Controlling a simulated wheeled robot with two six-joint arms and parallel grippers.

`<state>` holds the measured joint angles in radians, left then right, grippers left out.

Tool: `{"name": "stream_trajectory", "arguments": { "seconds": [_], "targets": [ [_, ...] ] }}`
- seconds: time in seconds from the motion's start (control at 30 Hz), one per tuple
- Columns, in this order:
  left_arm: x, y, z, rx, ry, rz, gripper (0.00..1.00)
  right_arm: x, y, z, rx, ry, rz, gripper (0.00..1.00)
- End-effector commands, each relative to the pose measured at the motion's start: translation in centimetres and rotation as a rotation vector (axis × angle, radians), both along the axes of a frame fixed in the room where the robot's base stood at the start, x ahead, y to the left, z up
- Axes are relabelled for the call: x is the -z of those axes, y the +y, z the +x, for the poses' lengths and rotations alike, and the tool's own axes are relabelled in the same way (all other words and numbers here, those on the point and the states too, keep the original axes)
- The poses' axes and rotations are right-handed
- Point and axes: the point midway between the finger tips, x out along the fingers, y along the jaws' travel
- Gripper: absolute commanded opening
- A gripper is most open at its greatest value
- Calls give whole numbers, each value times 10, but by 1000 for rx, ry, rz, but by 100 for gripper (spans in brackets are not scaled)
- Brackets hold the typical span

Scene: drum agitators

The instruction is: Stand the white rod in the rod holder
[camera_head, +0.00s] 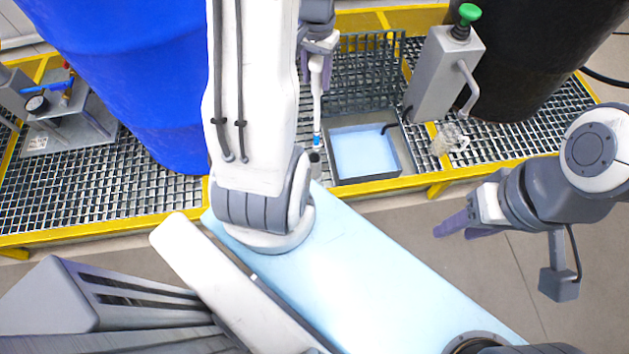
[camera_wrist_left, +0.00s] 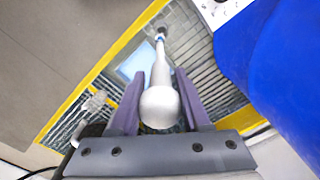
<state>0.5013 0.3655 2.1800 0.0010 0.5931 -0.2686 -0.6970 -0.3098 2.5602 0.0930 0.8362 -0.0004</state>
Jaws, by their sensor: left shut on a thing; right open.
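The white rod (camera_head: 317,105) hangs close to upright over the grating, with a blue band near its lower end. My left gripper (camera_head: 316,78) is shut on its upper part. In the left wrist view the rod (camera_wrist_left: 160,108) runs between the purple fingers of my left gripper (camera_wrist_left: 161,78), its rounded top nearest the camera. A small dark round piece, apparently the rod holder (camera_head: 315,163), shows at the rod's lower end, also in the left wrist view (camera_wrist_left: 163,31). I cannot tell whether the tip is inside it or just above. My right gripper (camera_head: 452,224) is open and empty.
A tray of light-blue liquid (camera_head: 408,171) stands right of the rod. A blue drum (camera_head: 150,80) is at left, a black drum (camera_head: 540,50) at right. A grey box with a green button (camera_head: 445,75) and a clear jug (camera_head: 448,140) stand on the yellow-edged grating.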

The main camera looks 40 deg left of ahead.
Motion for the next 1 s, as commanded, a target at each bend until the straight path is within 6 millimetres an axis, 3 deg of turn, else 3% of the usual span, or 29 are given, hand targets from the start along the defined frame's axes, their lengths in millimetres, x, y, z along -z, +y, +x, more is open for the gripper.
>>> {"name": "stream_trajectory", "arguments": {
  "seconds": [0.17, 0.6, 1.0],
  "targets": [
    [17, 6, -4, -9, 2, -1, 0, 14, 0, 0, 0, -1, 1, 47],
    [127, 5, -4, -8, 5, -2, 0, 48, 0, 0, 0, -1, 1, 47],
    [167, 5, -3, -8, 2, -1, 0, 61, 0, 0, 0, -1, 1, 47]
  ]
}}
